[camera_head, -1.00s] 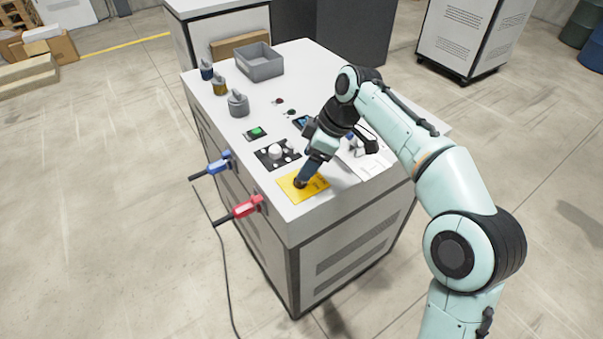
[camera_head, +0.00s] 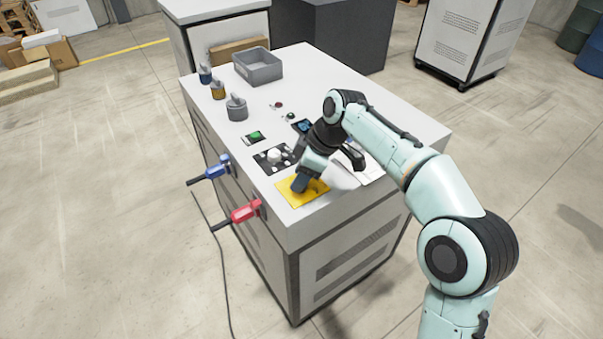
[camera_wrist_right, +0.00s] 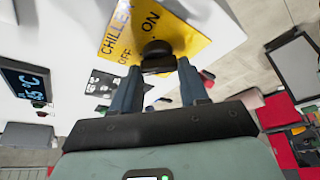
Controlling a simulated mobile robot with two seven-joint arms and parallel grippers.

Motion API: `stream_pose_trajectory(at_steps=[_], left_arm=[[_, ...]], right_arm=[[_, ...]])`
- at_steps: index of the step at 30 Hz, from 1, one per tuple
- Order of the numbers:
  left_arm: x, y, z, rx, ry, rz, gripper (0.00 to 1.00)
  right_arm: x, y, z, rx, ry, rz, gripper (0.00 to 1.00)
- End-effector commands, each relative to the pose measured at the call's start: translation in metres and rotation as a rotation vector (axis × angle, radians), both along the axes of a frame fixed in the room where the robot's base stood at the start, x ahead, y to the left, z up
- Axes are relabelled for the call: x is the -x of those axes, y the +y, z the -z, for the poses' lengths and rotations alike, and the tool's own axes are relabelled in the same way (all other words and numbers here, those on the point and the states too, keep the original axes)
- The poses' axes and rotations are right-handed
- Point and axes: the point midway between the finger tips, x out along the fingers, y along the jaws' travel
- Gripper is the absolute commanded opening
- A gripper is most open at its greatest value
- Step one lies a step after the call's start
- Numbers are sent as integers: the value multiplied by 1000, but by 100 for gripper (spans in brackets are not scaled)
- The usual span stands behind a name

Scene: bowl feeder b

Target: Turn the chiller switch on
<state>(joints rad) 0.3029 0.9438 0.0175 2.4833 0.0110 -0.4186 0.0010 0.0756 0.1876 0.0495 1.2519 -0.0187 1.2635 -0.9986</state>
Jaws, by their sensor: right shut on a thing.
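The chiller switch is a black knob (camera_wrist_right: 157,50) on a yellow plate (camera_head: 318,188) at the front corner of the machine top. In the right wrist view the yellow plate (camera_wrist_right: 193,38) reads CHILLER, ON and OFF. My right gripper (camera_head: 299,184) reaches down onto the plate. In the right wrist view its blue-grey fingers (camera_wrist_right: 158,70) are shut on the knob, one on each side. Which label the knob points to cannot be told. The gripper mostly hides the knob in the head view. My left gripper is not in view.
A black panel with a white dial (camera_head: 274,155) and a green button (camera_head: 255,136) lie left of the plate. A grey bin (camera_head: 258,66) and small canisters (camera_head: 236,107) stand farther back.

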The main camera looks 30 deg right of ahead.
Motion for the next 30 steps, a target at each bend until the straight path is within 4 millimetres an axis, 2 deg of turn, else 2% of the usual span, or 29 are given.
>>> stream_pose_trajectory(at_steps=[11, 30], left_arm=[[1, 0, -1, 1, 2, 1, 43], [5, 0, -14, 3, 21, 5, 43]], right_arm=[[1, 1, -1, 1, -1, 124, 14], [2, 3, -2, 2, -3, 702, 14]])
